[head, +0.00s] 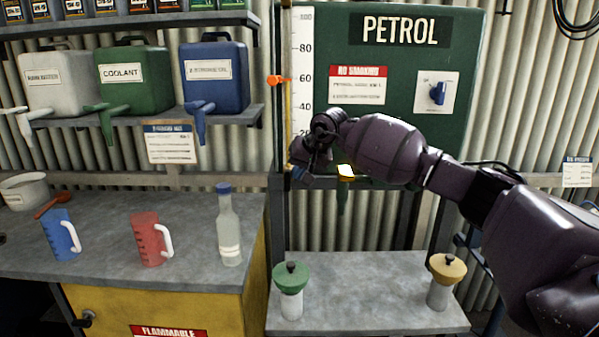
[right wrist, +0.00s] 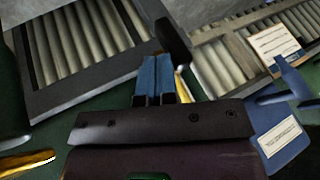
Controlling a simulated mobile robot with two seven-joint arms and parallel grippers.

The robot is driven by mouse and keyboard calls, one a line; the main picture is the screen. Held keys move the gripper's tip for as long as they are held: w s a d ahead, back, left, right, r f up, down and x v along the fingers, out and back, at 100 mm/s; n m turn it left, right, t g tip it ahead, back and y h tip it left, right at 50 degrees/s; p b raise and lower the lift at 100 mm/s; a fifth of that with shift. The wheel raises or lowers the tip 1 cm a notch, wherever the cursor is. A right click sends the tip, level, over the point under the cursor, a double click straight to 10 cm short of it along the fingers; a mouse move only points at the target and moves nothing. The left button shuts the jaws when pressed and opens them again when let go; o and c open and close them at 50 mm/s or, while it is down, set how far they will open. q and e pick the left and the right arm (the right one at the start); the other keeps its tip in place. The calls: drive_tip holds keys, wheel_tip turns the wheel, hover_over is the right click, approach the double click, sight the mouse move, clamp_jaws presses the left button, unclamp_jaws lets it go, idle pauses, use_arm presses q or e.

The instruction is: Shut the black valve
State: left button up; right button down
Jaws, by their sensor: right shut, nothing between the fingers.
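A black flat paddle (right wrist: 173,40), which looks like the black valve's handle, shows in the right wrist view just beyond my fingertips. I cannot tell whether they touch it or how far it is turned. In the head view, my own gripper and wrist seem to hide it. My right gripper (head: 299,172) is at the lower left of the green petrol tank (head: 400,118). Its blue fingers (right wrist: 154,78) are shut with nothing between them. My left gripper is not in view.
Coolant (head: 135,78) and blue (head: 216,75) jugs sit on the left shelf. A glass bottle (head: 229,228) and two measuring jugs stand on the left counter.

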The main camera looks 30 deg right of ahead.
sight(287, 171)
drive_tip(key=shift+w+a+r+g+h, duration=0.1)
drive_tip(key=shift+a+r+g+h, duration=0.15)
drive_tip(key=shift+h, duration=0.25)
drive_tip(key=shift+g+p, duration=0.25)
drive_tip(key=shift+p, duration=0.05)
drive_tip(key=shift+w+a+r+n+g+h+p, duration=0.3)
drive_tip(key=shift+a+g+h+p, duration=0.25)
drive_tip(key=shift+h, duration=0.3)
drive_tip(key=shift+w+a+r+n+g+h+p, duration=0.1)
drive_tip(key=shift+w+a+n+g+h+p, duration=0.1)
drive_tip(key=shift+w+a+g+h+p, duration=0.5)
drive_tip(key=shift+a+f+t, duration=0.15)
drive_tip(key=shift+a+t, duration=0.1)
drive_tip(key=shift+a, duration=0.05)
drive_tip(key=shift+r+p, duration=0.6)
drive_tip(key=shift+r, duration=0.2)
